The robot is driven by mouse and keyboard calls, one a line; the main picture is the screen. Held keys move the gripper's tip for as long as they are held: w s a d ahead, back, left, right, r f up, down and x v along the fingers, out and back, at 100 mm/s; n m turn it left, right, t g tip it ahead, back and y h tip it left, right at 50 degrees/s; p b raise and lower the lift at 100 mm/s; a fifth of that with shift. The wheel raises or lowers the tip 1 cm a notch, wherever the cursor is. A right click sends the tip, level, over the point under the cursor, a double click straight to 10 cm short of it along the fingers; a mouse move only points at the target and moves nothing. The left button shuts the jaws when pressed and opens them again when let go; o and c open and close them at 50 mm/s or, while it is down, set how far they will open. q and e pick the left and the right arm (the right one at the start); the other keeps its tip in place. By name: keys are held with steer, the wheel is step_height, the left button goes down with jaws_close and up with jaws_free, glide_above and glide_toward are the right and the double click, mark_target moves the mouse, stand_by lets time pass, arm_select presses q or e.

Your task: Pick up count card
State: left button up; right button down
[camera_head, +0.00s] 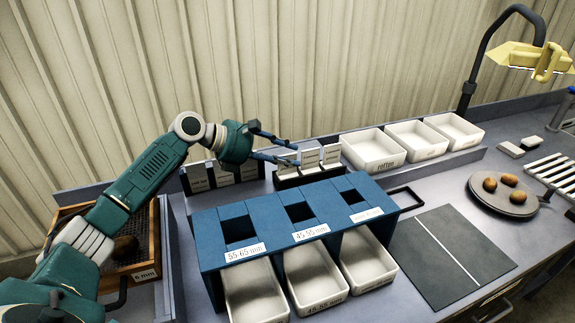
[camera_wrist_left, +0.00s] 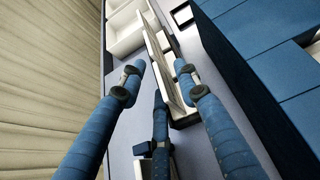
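Several small white count cards (camera_head: 310,158) stand upright in a dark holder (camera_head: 308,176) behind the blue sorting box. Their small print is unreadable, so I cannot tell which one is meant. My left gripper (camera_head: 297,155) is at the left end of this row, with its fingers spread and pointing right. In the left wrist view, the open fingers of the left gripper (camera_wrist_left: 160,70) lie either side of the row of cards (camera_wrist_left: 165,60), seen nearly edge-on. I see no card gripped; whether a finger touches one I cannot tell. My right gripper is not in view.
The blue sorting box (camera_head: 295,205) with labelled openings and white trays (camera_head: 313,280) is close in front. White bins (camera_head: 373,150) stand right of the cards. A dark mat (camera_head: 450,255) and a round plate with potatoes (camera_head: 503,204) lie right.

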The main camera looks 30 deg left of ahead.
arm_select(q)
steer(key=shift+w+d+f, duration=0.1)
steer(key=shift+w+f, duration=0.05)
jaws_close()
stand_by(0.4)
steer(key=shift+r, duration=0.8)
step_height(320, 180, up, 18)
steer(key=b, duration=0.1)
steer(key=shift+r+b, duration=0.25)
steer(key=shift+b, duration=0.15)
